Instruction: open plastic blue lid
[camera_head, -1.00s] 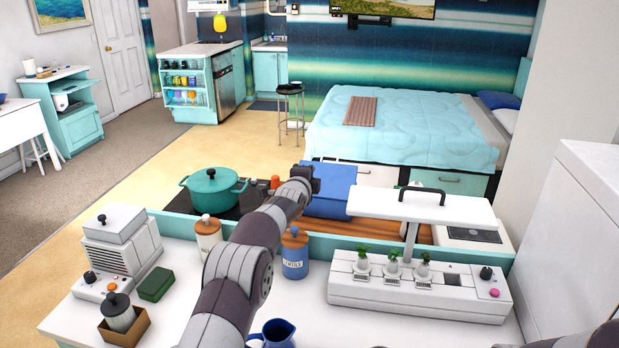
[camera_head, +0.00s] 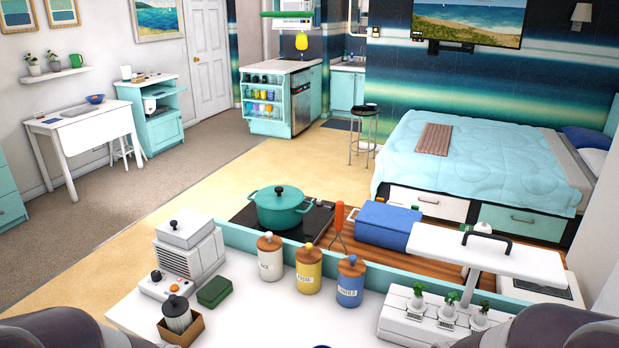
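A blue box (camera_head: 386,224) with a flat blue top sits on the wooden counter behind the raised ledge, right of the stove. Its top looks closed, but the lid's edge is too small to make out clearly. Neither gripper is in view. Only grey upper parts of my arms show in the bottom left and bottom right corners, well apart from the box.
A teal pot (camera_head: 280,208) stands on the black stove. A red-handled whisk (camera_head: 339,228) stands left of the box. White, yellow and blue canisters (camera_head: 308,271) line the near counter. A white planter with a raised panel (camera_head: 487,252) stands at right.

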